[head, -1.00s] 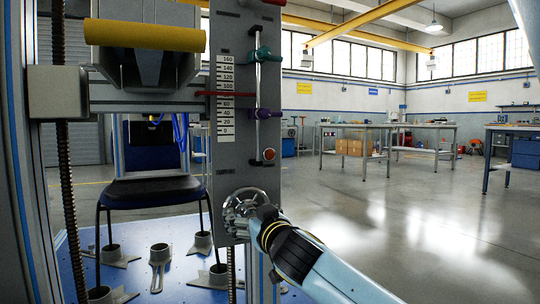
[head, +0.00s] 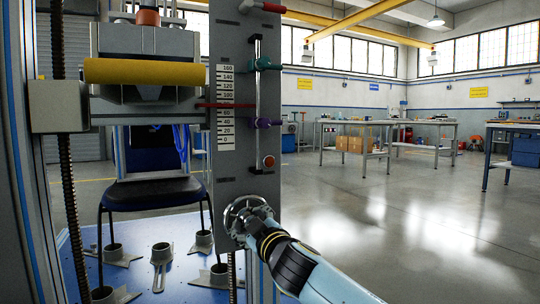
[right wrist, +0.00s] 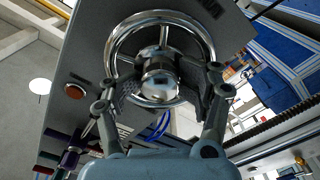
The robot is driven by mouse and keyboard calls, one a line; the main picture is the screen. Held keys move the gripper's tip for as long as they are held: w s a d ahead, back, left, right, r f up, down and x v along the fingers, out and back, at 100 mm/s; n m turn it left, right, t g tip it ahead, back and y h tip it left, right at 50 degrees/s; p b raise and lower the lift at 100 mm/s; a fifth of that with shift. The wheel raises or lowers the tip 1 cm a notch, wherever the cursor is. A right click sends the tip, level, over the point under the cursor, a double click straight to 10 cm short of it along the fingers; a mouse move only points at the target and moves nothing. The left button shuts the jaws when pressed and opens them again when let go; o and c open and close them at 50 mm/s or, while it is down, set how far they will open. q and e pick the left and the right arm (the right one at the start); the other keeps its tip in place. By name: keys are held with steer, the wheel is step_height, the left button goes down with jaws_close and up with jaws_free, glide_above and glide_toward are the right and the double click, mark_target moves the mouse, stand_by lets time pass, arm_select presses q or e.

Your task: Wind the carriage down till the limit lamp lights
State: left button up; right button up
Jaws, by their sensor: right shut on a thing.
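The carriage (head: 65,107) carries a yellow roller (head: 144,71) above the chair seat (head: 153,193). Its red pointer (head: 226,105) lies near 80 on the white scale (head: 226,110). The chrome handwheel (head: 248,203) is low on the grey panel; its rim (right wrist: 118,40) and hub show in the right wrist view. My right gripper (head: 247,226) is shut on the handwheel, its fingers (right wrist: 160,97) either side of the hub. The round orange-red limit lamp (head: 268,161) is above the wheel and shows no clear glow; it is also in the right wrist view (right wrist: 75,91). My left gripper is out of view.
A rod on the panel carries a teal clamp (head: 263,64) and a purple clamp (head: 262,123). A threaded screw (head: 67,190) runs down the left. Grey sockets stand on the blue base plate (head: 190,270). Open floor and workbenches (head: 385,125) lie right.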

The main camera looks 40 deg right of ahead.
steer(key=shift+r+n+p, duration=0.1)
steer(key=shift+n+p, duration=0.2)
steer(key=shift+n, duration=0.3)
steer(key=n+p, duration=0.1)
steer(key=n, duration=0.2)
steer(key=shift+n+p, duration=0.3)
steer(key=shift+n, duration=0.6)
steer(key=shift+f, duration=0.25)
